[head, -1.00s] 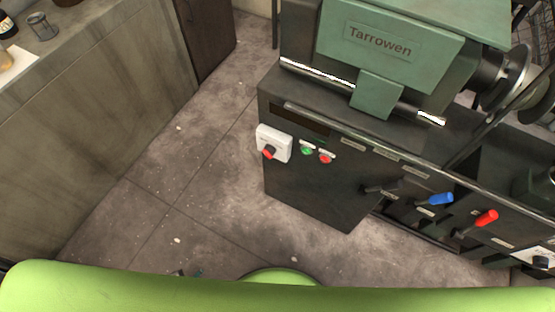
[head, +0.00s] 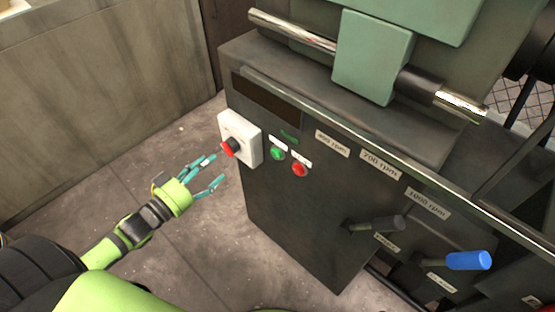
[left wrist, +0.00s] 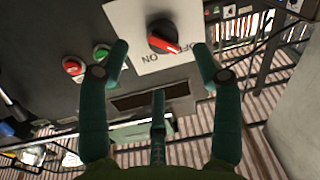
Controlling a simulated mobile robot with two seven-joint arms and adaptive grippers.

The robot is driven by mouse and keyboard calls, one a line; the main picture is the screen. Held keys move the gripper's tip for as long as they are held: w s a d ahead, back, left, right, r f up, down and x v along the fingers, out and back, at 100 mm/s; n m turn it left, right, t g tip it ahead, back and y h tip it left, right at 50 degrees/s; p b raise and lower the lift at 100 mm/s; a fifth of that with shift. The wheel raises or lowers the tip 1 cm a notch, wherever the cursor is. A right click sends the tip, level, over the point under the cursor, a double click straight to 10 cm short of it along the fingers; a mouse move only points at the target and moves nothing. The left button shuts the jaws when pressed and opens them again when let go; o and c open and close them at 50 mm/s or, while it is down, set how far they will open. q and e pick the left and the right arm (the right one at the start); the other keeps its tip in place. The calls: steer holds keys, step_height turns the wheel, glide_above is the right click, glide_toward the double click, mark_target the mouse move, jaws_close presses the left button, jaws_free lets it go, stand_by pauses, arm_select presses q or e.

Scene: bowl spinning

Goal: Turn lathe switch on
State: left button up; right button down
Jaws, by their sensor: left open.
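The lathe switch is a black rotary knob with a red pointer (head: 231,147) on a white plate (head: 248,132) at the left end of the dark lathe cabinet. In the left wrist view the knob (left wrist: 166,40) sits ahead, between the spread fingers, beside the printed words "OFF" and "ON". My left gripper (head: 208,173) is open and empty, just left of and slightly below the knob, apart from it as far as I can tell. Its teal fingers (left wrist: 160,75) also show in the left wrist view. My right gripper is not in view.
A green button (head: 277,153) and a red button (head: 300,170) sit right of the switch. A grey lever (head: 385,223) and a blue-handled lever (head: 468,260) stick out further right. Floor (head: 190,235) is free left of the cabinet.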

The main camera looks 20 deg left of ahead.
mark_target(226, 150)
arm_select(q)
steer(key=shift+b+x, duration=0.6)
steer(key=shift+x, duration=2.85)
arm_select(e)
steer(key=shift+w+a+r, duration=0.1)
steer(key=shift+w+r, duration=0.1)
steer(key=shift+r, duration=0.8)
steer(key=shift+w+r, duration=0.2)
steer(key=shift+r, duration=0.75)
arm_select(q)
steer(key=c, duration=1.1)
